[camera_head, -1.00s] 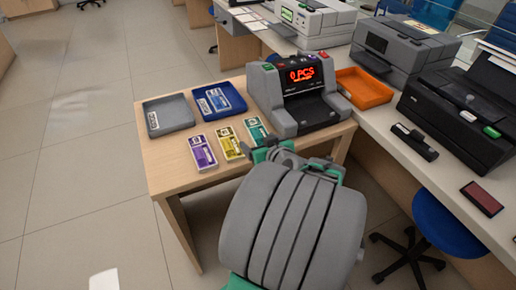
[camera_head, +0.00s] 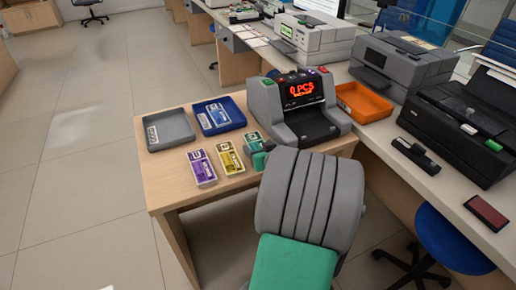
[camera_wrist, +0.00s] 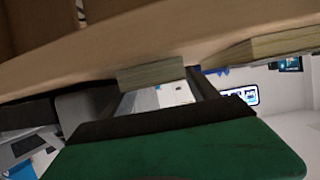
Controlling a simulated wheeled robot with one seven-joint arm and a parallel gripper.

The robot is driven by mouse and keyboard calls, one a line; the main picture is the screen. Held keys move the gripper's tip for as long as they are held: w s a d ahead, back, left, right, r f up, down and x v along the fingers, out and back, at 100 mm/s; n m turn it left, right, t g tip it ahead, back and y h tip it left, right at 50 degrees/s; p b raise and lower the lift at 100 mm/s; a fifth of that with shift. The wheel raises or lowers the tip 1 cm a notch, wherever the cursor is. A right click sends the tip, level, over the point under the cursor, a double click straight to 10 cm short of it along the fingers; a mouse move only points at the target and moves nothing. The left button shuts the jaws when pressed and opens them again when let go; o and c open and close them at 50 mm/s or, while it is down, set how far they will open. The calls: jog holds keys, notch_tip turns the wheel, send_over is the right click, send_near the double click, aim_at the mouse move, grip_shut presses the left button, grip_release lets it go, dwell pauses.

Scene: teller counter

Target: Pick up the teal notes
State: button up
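The teal notes (camera_head: 252,137) lie on the wooden side table in front of the counting machine, right of the yellow notes (camera_head: 229,158) and purple notes (camera_head: 201,167). My gripper (camera_head: 262,157) is at the near end of the teal notes, mostly hidden behind my grey arm in the head view. In the wrist view, my gripper (camera_wrist: 155,92) has its two dark fingers apart, with the end of a note bundle (camera_wrist: 152,74) between or just beyond them. I cannot tell whether they touch it. Another bundle (camera_wrist: 275,44) lies to the right.
A grey tray (camera_head: 150,148) and a blue tray (camera_head: 238,122) sit behind the notes. The counting machine (camera_head: 283,131), reading "0 PCS", stands close to my gripper. An orange tray (camera_head: 374,115) and printers occupy the counter at right. The table's front-left corner is clear.

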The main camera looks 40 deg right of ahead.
jog(key=c, duration=1.2)
